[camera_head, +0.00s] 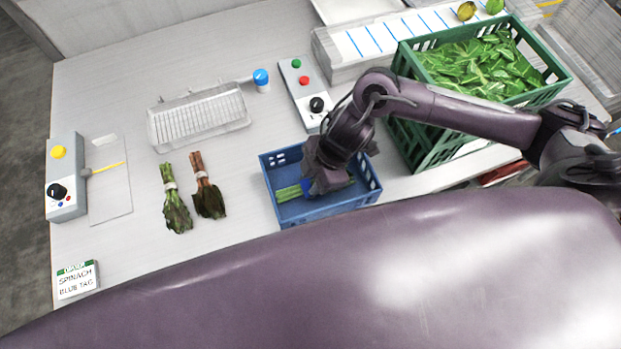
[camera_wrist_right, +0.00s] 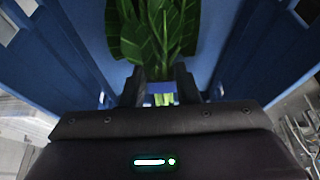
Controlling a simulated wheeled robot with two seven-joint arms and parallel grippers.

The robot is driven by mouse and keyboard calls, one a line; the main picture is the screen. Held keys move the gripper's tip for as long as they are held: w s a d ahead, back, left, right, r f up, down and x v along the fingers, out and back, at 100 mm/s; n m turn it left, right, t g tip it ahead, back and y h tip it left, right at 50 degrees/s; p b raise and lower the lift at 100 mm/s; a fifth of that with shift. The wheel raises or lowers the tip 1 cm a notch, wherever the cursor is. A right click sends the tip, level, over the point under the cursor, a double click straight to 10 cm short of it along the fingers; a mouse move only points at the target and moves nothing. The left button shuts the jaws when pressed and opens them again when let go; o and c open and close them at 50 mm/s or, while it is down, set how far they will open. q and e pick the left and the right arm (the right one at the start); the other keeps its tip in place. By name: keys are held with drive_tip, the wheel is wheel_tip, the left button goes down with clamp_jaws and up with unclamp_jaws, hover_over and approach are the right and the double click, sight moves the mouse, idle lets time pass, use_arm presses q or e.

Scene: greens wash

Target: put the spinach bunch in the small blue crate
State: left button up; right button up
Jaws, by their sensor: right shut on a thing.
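The small blue crate (camera_head: 272,207) stands on the table in front of the large green crate. My right gripper (camera_head: 322,181) reaches down inside it and is shut on the spinach bunch (camera_head: 289,193). In the right wrist view the bunch (camera_wrist_right: 155,35) shows dark green leaves and a blue band (camera_wrist_right: 160,87) between the fingers, with blue crate walls (camera_wrist_right: 70,50) on both sides. I cannot tell whether it touches the crate floor. My left gripper is out of view.
Two other bunches, one green (camera_head: 175,205) and one reddish (camera_head: 208,195), lie left of the blue crate. A large green crate (camera_head: 431,150) full of leaves stands right. A card (camera_head: 77,281) reads "SPINACH BLUE TAG".

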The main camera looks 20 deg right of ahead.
drive_tip(key=o, duration=1.1)
drive_tip(key=shift+d+r, duration=0.1)
drive_tip(key=shift+r, duration=0.1)
drive_tip(key=b+v, duration=0.1)
drive_tip(key=v, duration=1)
drive_tip(key=shift+d+r, duration=0.15)
drive_tip(key=shift+r, duration=0.2)
drive_tip(key=shift+s, duration=0.1)
